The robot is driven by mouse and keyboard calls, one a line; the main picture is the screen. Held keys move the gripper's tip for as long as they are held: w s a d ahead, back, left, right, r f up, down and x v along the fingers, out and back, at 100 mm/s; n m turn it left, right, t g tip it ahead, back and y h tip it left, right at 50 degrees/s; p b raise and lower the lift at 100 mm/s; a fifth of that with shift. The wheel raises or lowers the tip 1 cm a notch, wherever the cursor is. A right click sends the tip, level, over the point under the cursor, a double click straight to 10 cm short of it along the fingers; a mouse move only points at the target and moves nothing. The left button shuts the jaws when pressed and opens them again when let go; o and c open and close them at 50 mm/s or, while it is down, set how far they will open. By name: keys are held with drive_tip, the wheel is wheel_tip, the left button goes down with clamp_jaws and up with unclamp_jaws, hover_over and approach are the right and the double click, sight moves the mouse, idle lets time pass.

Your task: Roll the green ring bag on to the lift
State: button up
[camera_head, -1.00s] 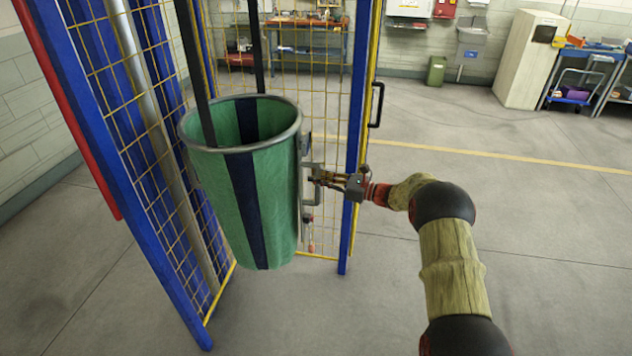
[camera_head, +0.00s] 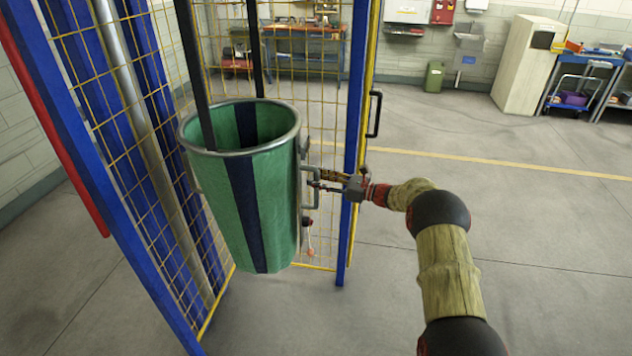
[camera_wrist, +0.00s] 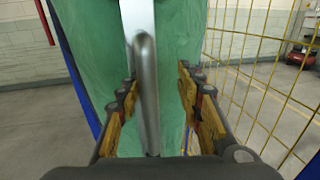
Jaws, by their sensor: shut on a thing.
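The green ring bag (camera_head: 220,200), with dark blue stripes and a grey metal ring at its open top, hangs upright from two black straps. Its bottom is clear of the floor. My gripper (camera_head: 322,180) is at the bag's right side, shut on the metal handle there. In the wrist view, the handle (camera_wrist: 147,85) stands between my two fingers, with the green cloth behind it. The lift is a cage of yellow mesh (camera_head: 105,110) with blue posts. The bag hangs between its left mesh side and its right blue post (camera_head: 351,130). The strap tops are out of view.
A black door handle (camera_head: 375,115) sticks out beside the right post. A red bar (camera_head: 55,140) runs along the far left. A workbench (camera_head: 305,40), a green bin (camera_head: 434,77), a pale cabinet (camera_head: 527,62) and a trolley (camera_head: 580,90) stand behind. The floor at right is clear.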

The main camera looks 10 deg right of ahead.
drive_tip(key=shift+o, duration=1.4)
drive_tip(key=shift+w+d+r, duration=0.1)
drive_tip(key=shift+w+r, duration=0.05)
drive_tip(key=shift+r, duration=0.1)
drive_tip(key=shift+f, duration=0.2)
drive_tip(key=v, duration=1.2)
